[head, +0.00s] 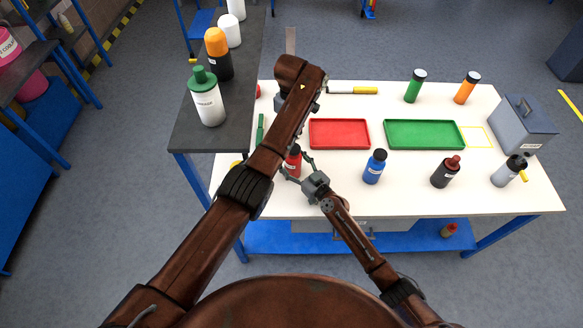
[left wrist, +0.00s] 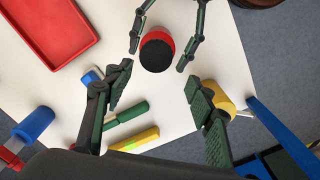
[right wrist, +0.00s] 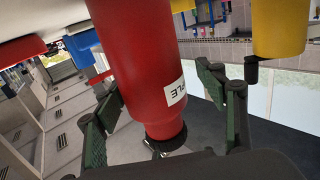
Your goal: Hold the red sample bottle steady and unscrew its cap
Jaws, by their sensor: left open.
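The red sample bottle (head: 293,163) stands upright on the white table, partly behind my left arm. The left wrist view looks down on its black cap (left wrist: 157,53), which sits on the bottle. My right gripper (head: 298,167) is low beside the bottle, its fingers on either side with a visible gap on one side. In the right wrist view the red bottle (right wrist: 145,70) appears inverted between those fingers. My left gripper (left wrist: 160,95) is open and empty, above and to one side of the cap. The head view hides its fingers behind my left arm.
A red tray (head: 339,133) and green tray (head: 425,134) lie behind. A blue bottle (head: 375,167) stands to the right, with a dark bottle (head: 445,173) beyond it. Green (left wrist: 127,120) and yellow (left wrist: 138,140) handled items lie near the red bottle.

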